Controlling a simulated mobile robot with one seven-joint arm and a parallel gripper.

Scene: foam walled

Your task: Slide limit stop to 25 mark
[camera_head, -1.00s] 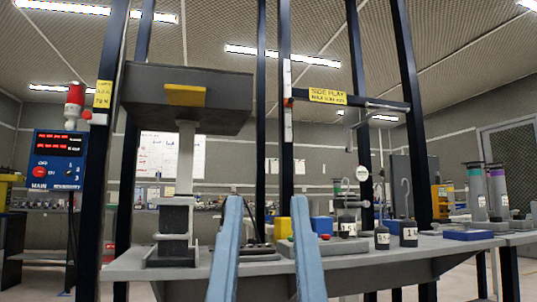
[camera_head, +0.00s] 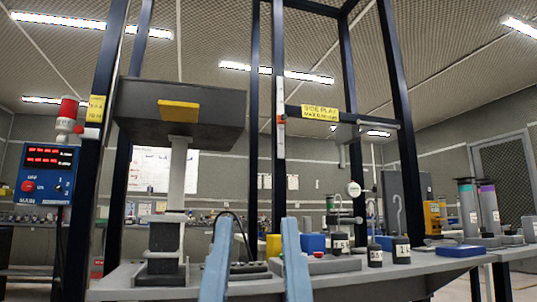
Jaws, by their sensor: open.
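My gripper (camera_head: 256,222) shows as two pale blue fingers at the bottom middle, held apart and empty. The fingers point up and away, in front of the workbench (camera_head: 340,284). A narrow white strip (camera_head: 281,95) runs up a dark post behind and above the fingertips. A small orange-red piece (camera_head: 281,120) sits on this strip, level with the crossbar; it may be the limit stop, but I cannot tell for certain. The marks on the strip are too small to read, so the 25 mark cannot be made out. The gripper is apart from the strip.
A dark block on a grey column (camera_head: 178,165) stands left on the bench. Dark hooked weights (camera_head: 401,250), a blue box (camera_head: 314,243) and a yellow block (camera_head: 273,246) stand to the right. Tall dark posts (camera_head: 403,130) frame the bench. A blue control box (camera_head: 46,173) is at far left.

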